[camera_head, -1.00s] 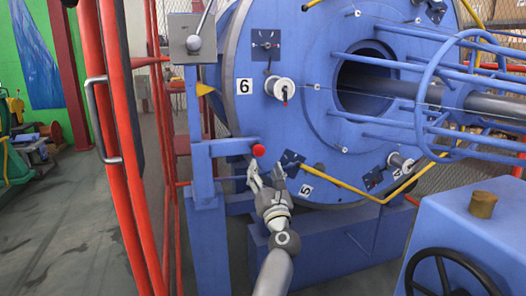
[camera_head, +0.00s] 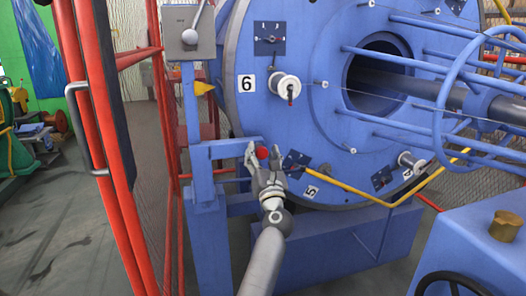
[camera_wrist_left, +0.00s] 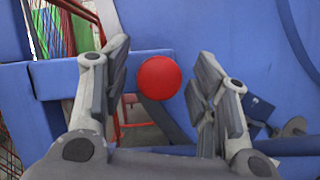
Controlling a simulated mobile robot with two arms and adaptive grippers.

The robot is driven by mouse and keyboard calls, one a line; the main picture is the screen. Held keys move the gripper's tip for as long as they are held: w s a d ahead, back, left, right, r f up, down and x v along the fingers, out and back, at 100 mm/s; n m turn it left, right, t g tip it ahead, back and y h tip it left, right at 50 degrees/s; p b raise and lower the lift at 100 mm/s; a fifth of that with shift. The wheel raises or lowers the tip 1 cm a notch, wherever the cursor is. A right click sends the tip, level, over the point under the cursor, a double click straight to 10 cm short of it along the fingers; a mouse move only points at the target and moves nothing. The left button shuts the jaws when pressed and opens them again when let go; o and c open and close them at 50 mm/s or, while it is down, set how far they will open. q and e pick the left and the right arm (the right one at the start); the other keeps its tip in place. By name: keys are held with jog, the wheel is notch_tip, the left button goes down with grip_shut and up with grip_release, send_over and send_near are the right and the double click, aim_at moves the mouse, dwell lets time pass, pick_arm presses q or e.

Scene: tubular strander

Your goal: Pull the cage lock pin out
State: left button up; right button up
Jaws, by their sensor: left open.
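The cage lock pin shows as a round red knob (camera_head: 262,153) at the end of a blue bracket (camera_head: 222,150), beside the blue cage disc (camera_head: 330,130). My left gripper (camera_head: 264,152) is open, with its fingers on either side of the red knob in the head view. In the left wrist view the red knob (camera_wrist_left: 158,77) lies between the two open fingers (camera_wrist_left: 160,85), with a gap on each side and nearer the left finger. The pin's shaft is hidden behind the knob. My right gripper is not in view.
A red guard frame (camera_head: 95,130) stands at the left. A yellow bar (camera_head: 400,195) crosses the lower disc, and a blue cabinet (camera_head: 485,230) stands at lower right. Blue tubes (camera_head: 440,75) stick out from the disc at the right.

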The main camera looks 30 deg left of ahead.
pick_arm(q)
jog(key=shift+a, duration=0.1)
jog(key=shift+r, duration=0.1)
grip_shut()
dwell(0.3)
